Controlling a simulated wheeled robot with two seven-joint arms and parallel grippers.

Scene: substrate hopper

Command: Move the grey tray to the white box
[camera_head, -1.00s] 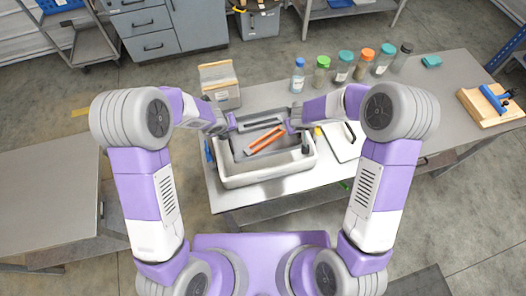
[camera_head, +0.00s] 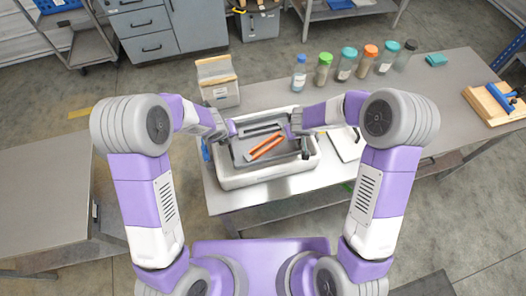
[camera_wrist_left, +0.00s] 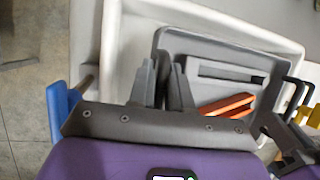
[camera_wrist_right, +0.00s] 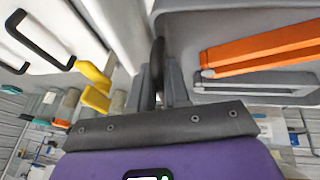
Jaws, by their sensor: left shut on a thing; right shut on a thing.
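The grey tray (camera_head: 237,152) is within the white box (camera_head: 250,182) on the table, inside the box's rim in the head view. The left wrist view shows the tray's rim (camera_wrist_left: 220,42) inside the box's white rim (camera_wrist_left: 225,14). The right wrist view shows the fingers (camera_wrist_right: 158,80) closed on the tray's edge. Whether the tray touches the box floor is hidden.
Several capped bottles (camera_head: 347,66) line the back. A wooden board with a blue tool (camera_head: 497,100) is far right. The table's middle right is clear.

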